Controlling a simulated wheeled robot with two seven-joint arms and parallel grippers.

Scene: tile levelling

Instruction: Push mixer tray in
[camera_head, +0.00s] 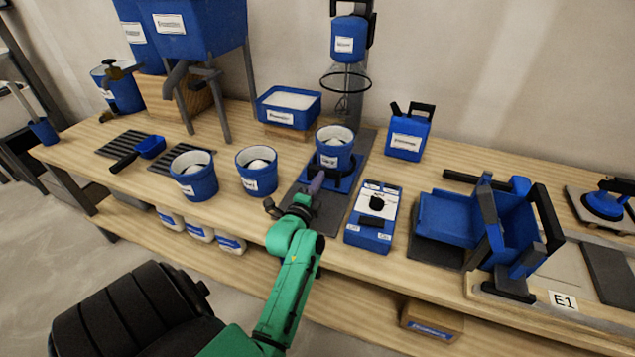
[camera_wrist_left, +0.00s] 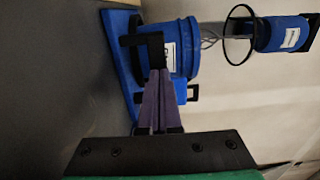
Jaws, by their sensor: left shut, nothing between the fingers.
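The blue mixer tray (camera_head: 342,186) lies on a dark base plate (camera_head: 325,215) below the mixer (camera_head: 349,40), and carries a blue bucket (camera_head: 334,150) with pale contents. My left gripper (camera_head: 317,181) is shut and empty at the tray's front side. In the left wrist view, its purple fingers (camera_wrist_left: 155,85) point at the black handle (camera_wrist_left: 150,42) on the tray (camera_wrist_left: 118,60). The fingertips overlap the handle in that view; I cannot tell whether they touch. The bucket (camera_wrist_left: 180,45) stands upright behind. The handle is mostly hidden in the head view. My right gripper is not in view.
Two blue buckets (camera_head: 257,170) (camera_head: 194,175) stand left of the plate. A blue control box (camera_head: 374,217) lies close on the right. A blue canister (camera_head: 408,132) and a white-filled tub (camera_head: 289,106) flank the mixer at the back.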

